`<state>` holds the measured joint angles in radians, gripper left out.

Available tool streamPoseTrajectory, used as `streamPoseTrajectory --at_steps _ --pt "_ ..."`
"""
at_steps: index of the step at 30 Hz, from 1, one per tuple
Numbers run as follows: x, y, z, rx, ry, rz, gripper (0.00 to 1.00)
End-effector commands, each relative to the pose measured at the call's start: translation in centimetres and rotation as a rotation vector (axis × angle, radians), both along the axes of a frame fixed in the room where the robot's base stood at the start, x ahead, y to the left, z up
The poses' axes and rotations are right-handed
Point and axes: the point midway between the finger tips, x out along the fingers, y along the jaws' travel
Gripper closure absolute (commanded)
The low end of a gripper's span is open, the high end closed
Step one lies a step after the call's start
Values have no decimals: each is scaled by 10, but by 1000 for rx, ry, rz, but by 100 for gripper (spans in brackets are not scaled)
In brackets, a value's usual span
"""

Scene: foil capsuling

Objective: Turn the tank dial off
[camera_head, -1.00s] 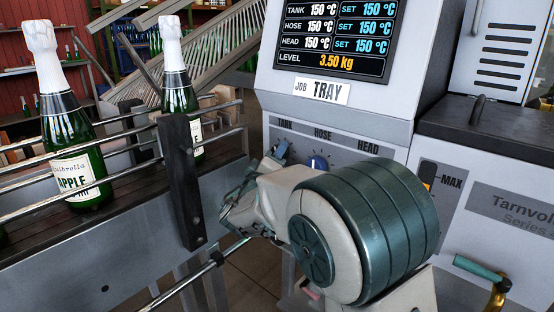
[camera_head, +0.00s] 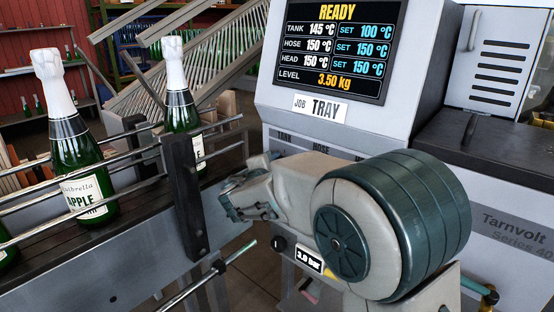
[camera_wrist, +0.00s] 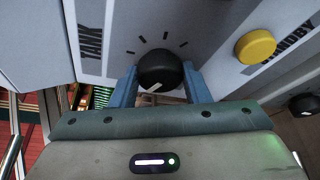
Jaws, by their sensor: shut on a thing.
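The tank dial (camera_wrist: 160,68) is a round black knob with a white pointer mark, on the grey panel beside the word TANK in the wrist view. Its mark is on the side near my gripper, away from the printed ticks. My gripper (camera_wrist: 162,84) has its two blue fingers on either side of the dial and is shut on it. In the head view my arm hides the dials.
A yellow button (camera_wrist: 256,47) sits beside the dial by the word STANDBY. Another black knob (camera_wrist: 304,104) is at the lower right. A rail conveyor (camera_head: 130,245) with foil-topped bottles (camera_head: 78,165) stands left of my arm. A lidded tank unit (camera_head: 480,150) is at right.

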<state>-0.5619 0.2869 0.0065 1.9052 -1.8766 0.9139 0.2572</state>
Motion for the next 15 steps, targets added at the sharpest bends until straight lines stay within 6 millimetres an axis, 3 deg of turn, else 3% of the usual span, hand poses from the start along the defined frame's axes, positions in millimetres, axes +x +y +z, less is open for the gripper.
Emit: streamPoseTrajectory --at_steps 15 --pt "1 3 9 -385 303 2 81"
